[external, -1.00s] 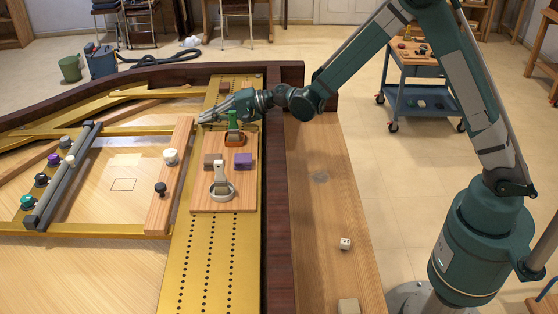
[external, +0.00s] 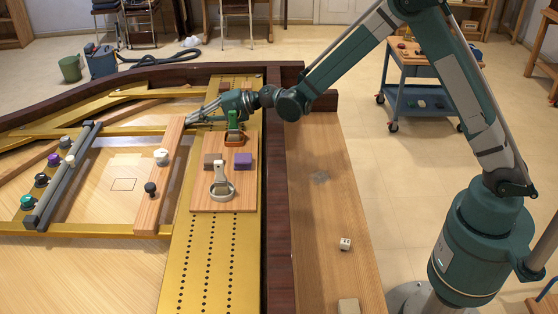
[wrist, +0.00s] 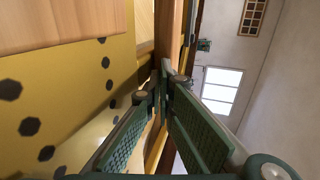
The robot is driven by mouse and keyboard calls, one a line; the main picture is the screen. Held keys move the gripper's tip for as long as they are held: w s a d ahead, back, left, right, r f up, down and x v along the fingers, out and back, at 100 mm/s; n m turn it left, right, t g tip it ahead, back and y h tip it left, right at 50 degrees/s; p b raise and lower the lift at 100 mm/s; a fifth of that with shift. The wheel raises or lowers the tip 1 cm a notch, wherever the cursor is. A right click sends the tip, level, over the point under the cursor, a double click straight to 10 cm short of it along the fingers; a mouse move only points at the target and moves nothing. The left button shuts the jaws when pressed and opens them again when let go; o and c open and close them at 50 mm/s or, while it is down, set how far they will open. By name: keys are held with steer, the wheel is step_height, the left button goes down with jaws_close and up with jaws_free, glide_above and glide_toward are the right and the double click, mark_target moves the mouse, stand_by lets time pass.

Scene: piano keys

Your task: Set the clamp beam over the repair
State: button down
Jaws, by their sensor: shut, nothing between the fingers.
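A wooden beam (external: 150,205) with a white knob (external: 162,157) and a black knob (external: 151,189) lies across the gold frame, right of a pale patch (external: 126,159) and a dark outlined square (external: 123,184) on the soundboard. The beam is not over either mark. My gripper (external: 188,121) is shut and empty at the beam's far end, on its right side. It seems to touch the beam, but the contact is too small to be sure. In the wrist view the fingers (wrist: 165,70) come together beside a strip of wood.
A dark grey bar (external: 62,175) with several coloured knobs beside it lies to the left. Soundboard between bar and beam is clear.

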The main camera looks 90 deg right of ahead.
steer(key=w, duration=1.5)
steer(key=shift+w, duration=0.2)
steer(key=shift+s, duration=0.15)
steer(key=p+v, duration=0.1)
steer(key=v, duration=1.8)
steer(key=shift+s+r, duration=0.2)
steer(key=shift+s, duration=0.1)
